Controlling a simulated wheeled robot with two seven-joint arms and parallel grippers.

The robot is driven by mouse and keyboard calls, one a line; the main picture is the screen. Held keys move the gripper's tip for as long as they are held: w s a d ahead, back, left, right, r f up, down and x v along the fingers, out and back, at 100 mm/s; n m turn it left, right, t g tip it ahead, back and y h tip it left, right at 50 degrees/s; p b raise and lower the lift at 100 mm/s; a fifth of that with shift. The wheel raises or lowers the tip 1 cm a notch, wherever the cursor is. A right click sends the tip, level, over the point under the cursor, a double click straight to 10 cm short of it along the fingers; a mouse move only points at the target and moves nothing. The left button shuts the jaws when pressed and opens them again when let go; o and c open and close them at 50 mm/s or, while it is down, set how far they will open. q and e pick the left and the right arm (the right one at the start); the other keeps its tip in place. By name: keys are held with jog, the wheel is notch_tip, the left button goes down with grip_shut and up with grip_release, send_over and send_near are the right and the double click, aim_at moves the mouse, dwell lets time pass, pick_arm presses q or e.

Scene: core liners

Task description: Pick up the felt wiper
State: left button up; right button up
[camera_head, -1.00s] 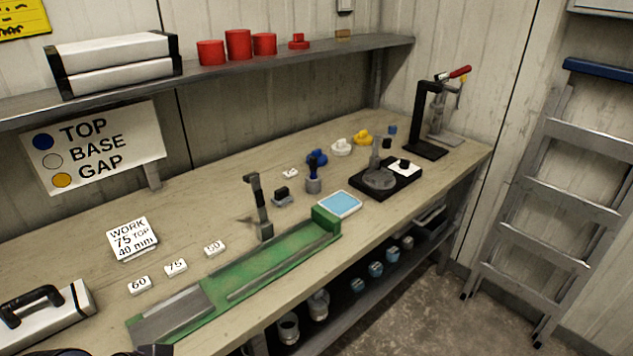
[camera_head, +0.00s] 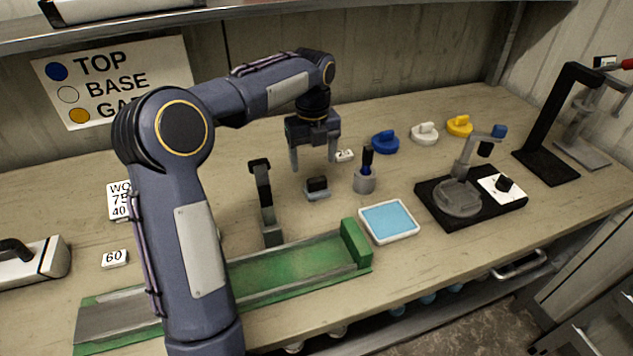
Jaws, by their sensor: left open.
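The felt wiper is most likely the small dark block (camera_head: 317,184) on a grey base (camera_head: 317,195) in the middle of the bench, though I cannot tell its material. My left gripper (camera_head: 314,166) is open, pointing down with its two fingers apart. It appears just above and behind the dark block in the picture, with nothing between the fingers. My right gripper is not in view.
A grey cup with a blue-handled tool (camera_head: 365,180) stands right of the block, and a dark upright post (camera_head: 265,205) stands left. A green trough (camera_head: 290,274) and a blue pad (camera_head: 389,221) lie in front. Blue, white and yellow knobbed pieces stand behind right.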

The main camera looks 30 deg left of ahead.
aim_at(317, 179)
pick_arm(q)
jog(key=f, duration=0.5)
jog(key=w+f, duration=0.1)
jog(key=f, duration=0.2)
jog(key=shift+d, duration=0.2)
jog(key=shift+r, duration=0.1)
jog(key=shift+c, duration=0.3)
jog(key=c, duration=1)
